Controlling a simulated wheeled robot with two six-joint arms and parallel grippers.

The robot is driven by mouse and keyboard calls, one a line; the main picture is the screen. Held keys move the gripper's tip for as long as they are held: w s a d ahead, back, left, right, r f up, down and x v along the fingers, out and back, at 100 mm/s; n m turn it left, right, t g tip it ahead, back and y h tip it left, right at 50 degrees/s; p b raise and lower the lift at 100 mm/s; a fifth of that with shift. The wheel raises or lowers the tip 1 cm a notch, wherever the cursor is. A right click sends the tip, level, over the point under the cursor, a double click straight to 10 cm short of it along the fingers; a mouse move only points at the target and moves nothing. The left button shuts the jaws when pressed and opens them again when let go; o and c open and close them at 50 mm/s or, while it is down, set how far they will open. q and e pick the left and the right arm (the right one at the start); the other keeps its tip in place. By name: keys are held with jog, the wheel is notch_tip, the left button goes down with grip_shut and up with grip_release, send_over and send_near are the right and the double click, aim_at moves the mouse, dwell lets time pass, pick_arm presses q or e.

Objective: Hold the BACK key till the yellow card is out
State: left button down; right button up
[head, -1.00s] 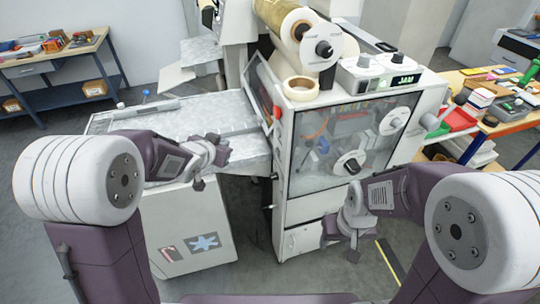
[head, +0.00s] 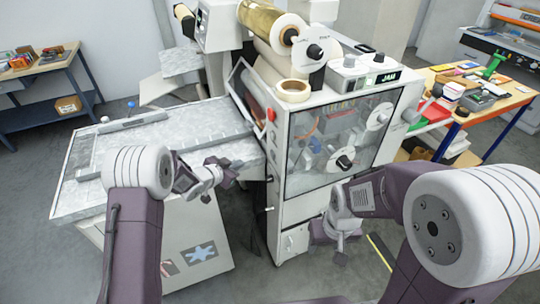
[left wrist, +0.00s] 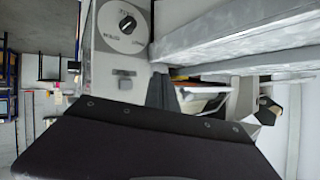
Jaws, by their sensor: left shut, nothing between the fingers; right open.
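The white laminating machine (head: 340,150) stands in the middle of the head view, with a clear window in its front. Its top control box (head: 362,76) has knobs and a lit display (head: 387,77) that reads JAM. I cannot make out the BACK key or a yellow card; small coloured pieces blur behind the window. My left gripper (head: 228,172) is shut and empty, over the near edge of the metal feed table, left of the machine. My right gripper (head: 341,248) is open and empty, low before the machine's front. In the left wrist view a white dial (left wrist: 124,26) shows beyond my dark gripper body.
The metal feed table (head: 85,158) extends left from the machine. A gold film roll (head: 268,22) and a tape roll (head: 293,90) sit on top. A cluttered workbench (head: 512,98) stands at right, another bench (head: 45,63) at far left. Grey floor is open at lower right.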

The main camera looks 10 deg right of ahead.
aim_at(273, 154)
pick_arm(q)
jog(key=w+d+b, duration=0.1)
jog(key=w+d, duration=0.1)
jog(key=d, duration=0.6)
jog(key=shift+w+d, duration=0.25)
jog(key=shift+w, duration=0.1)
dwell(1.6)
jog(key=shift+w+d, duration=0.1)
jog(key=shift+d, duration=0.3)
